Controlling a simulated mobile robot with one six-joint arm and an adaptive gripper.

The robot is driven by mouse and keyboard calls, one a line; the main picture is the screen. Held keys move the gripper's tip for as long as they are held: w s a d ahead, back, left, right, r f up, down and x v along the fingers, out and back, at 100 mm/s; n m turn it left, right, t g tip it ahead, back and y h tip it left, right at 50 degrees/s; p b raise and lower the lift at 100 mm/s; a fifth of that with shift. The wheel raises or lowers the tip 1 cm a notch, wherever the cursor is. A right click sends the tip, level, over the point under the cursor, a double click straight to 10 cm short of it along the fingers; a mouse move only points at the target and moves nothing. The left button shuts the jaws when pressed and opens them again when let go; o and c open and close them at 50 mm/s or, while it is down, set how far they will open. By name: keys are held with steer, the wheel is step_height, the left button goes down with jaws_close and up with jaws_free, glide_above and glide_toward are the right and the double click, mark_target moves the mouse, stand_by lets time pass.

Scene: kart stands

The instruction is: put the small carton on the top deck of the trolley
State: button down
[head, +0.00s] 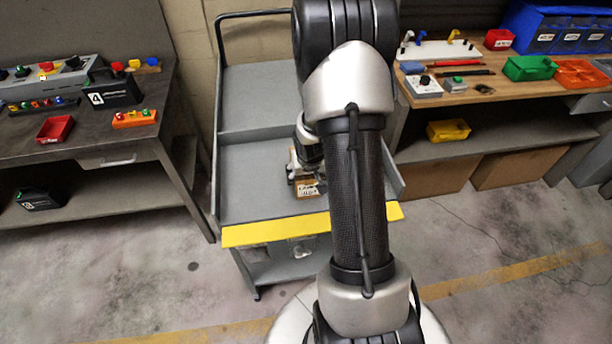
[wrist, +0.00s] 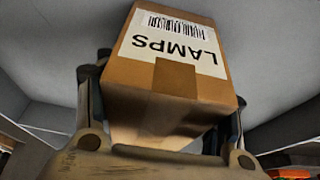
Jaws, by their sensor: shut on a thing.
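The small carton (wrist: 172,72) is brown with a white label reading LAMPS and fills the middle of the wrist view. In the head view the carton (head: 308,190) shows small over the grey top deck of the trolley (head: 262,165). My gripper (wrist: 160,125) has a finger on each side of the carton and is shut on it. In the head view my gripper (head: 292,172) is partly hidden behind my arm. Whether the carton touches the deck or hangs just above it I cannot tell.
The trolley has a yellow front edge (head: 270,234) and a black handle (head: 218,70). A workbench (head: 90,140) stands at the left, another bench (head: 520,100) with bins at the right. The deck left of the carton is clear.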

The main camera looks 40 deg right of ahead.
steer(key=shift+c, duration=1.9)
jaws_free()
steer(key=shift+f, duration=0.1)
steer(key=p+v, duration=0.7)
steer(key=v, duration=0.5)
steer(key=shift+p, duration=0.35)
steer(key=shift+a+r, duration=0.1)
steer(key=shift+r, duration=0.3)
steer(key=s+a+r+n+t, duration=0.1)
steer(key=s+a+r+n, duration=0.15)
steer(key=a+r, duration=0.7)
steer(key=s+a+r+n, duration=0.1)
steer(key=s+a+r, duration=0.3)
steer(key=a+r, duration=0.55)
steer(key=s+a+r+n+y, duration=0.2)
steer(key=s+a+r, duration=0.2)
steer(key=s, duration=0.5)
steer(key=shift+a+r+n, duration=0.35)
steer(key=shift+r, duration=0.6)
